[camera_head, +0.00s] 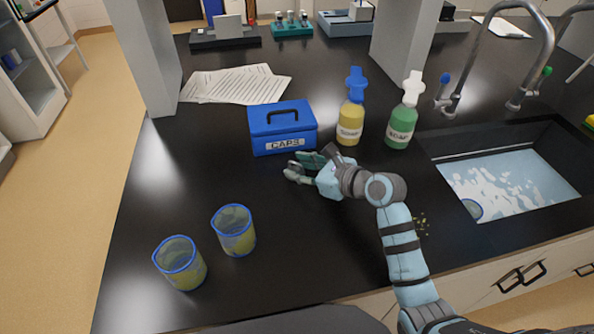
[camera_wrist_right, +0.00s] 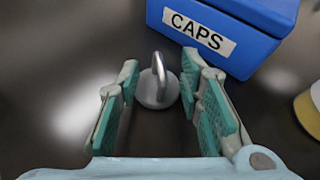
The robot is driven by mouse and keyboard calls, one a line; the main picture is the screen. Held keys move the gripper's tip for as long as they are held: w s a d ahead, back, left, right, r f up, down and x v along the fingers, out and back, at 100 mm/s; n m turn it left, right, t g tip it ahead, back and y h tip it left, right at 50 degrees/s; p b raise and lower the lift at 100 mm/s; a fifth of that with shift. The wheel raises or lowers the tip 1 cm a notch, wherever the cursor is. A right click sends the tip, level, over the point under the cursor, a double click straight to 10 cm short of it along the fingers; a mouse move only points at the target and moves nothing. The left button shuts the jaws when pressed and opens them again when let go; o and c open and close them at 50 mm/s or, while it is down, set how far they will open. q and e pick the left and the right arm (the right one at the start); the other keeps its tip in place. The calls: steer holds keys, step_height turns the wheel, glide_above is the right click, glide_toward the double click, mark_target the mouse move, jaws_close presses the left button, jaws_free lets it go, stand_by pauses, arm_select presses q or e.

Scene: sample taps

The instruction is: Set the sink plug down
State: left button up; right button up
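The sink plug (camera_wrist_right: 152,93) is a grey disc with an upright loop handle. In the right wrist view it sits on the dark counter, just in front of the blue CAPS box. My right gripper (camera_head: 302,168) is low over the counter in the head view, in front of that box. Its two green-padded fingers are apart, one on each side of the plug, with a visible gap on both sides. It is open and holds nothing. In the head view I cannot pick the plug out from the fingers. My left gripper is not in view.
The blue CAPS box (camera_head: 283,128) stands close behind the right fingers. Yellow (camera_head: 351,112) and green (camera_head: 402,122) soap bottles stand right of it. Two glasses (camera_head: 180,264) (camera_head: 234,231) stand at the front left. The sink (camera_head: 520,188) holds water and a round blue-rimmed thing (camera_head: 472,208).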

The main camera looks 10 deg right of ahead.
jaws_close()
